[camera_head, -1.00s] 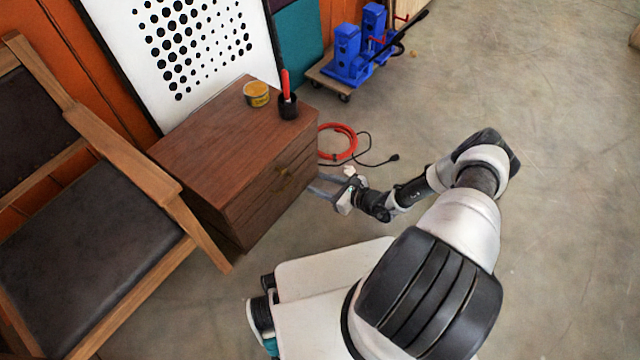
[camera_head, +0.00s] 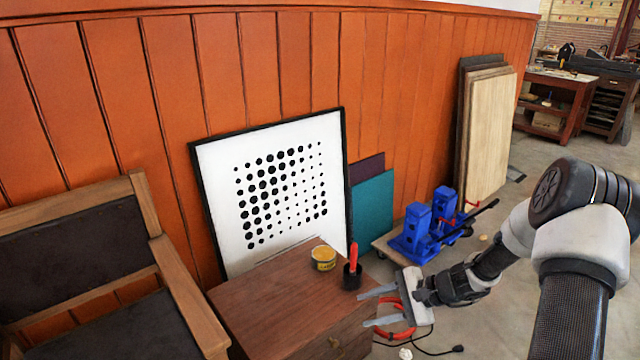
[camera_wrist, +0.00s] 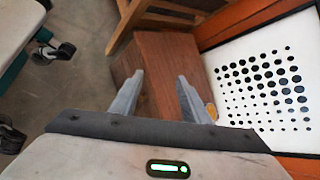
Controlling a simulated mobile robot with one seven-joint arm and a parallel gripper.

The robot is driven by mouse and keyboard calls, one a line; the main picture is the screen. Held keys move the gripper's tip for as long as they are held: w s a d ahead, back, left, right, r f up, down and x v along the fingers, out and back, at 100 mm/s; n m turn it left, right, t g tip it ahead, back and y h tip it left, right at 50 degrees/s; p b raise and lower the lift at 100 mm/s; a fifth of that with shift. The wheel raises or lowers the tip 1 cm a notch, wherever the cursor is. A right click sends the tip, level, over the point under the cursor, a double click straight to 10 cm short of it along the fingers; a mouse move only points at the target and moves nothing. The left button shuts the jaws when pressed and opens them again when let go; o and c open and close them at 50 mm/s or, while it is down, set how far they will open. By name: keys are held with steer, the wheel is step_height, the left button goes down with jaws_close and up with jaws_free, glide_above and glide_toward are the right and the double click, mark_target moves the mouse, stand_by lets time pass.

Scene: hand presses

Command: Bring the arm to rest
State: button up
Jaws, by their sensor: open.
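My gripper (camera_head: 372,308) is open, with its two grey fingers apart and nothing between them. In the head view it shows at the right side of the wooden cabinet (camera_head: 270,310), with the arm reaching in from the right. In the wrist view the two fingers (camera_wrist: 158,95) point toward the brown cabinet top (camera_wrist: 165,55). I cannot tell the exact gap between the fingers and the cabinet.
A yellow tin (camera_head: 323,258) and a black cup with a red-handled tool (camera_head: 352,272) stand on the cabinet. A chair (camera_head: 100,270) is at left. A framed dot picture (camera_head: 270,190) leans on the orange wall.

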steer(key=s+a+r+n+g+h, duration=0.1)
steer(key=s+r+n, duration=0.15)
steer(key=r, duration=0.35)
steer(key=s+a+r+n+g+h, duration=0.1)
steer(key=s+r+n+h, duration=0.15)
steer(key=r, duration=0.35)
steer(key=s+d+r+n+t+h, duration=0.3)
steer(key=s+r+n+t+h, duration=0.45)
steer(key=s+r, duration=1.35)
step_height(320, 180, up, 22)
steer(key=n+g+y+p, duration=0.1)
steer(key=g+p, duration=0.2)
steer(key=p, duration=1.9)
steer(key=shift+w+f+p, duration=0.15)
steer(key=shift+w+p, duration=0.1)
steer(key=shift+p, duration=0.15)
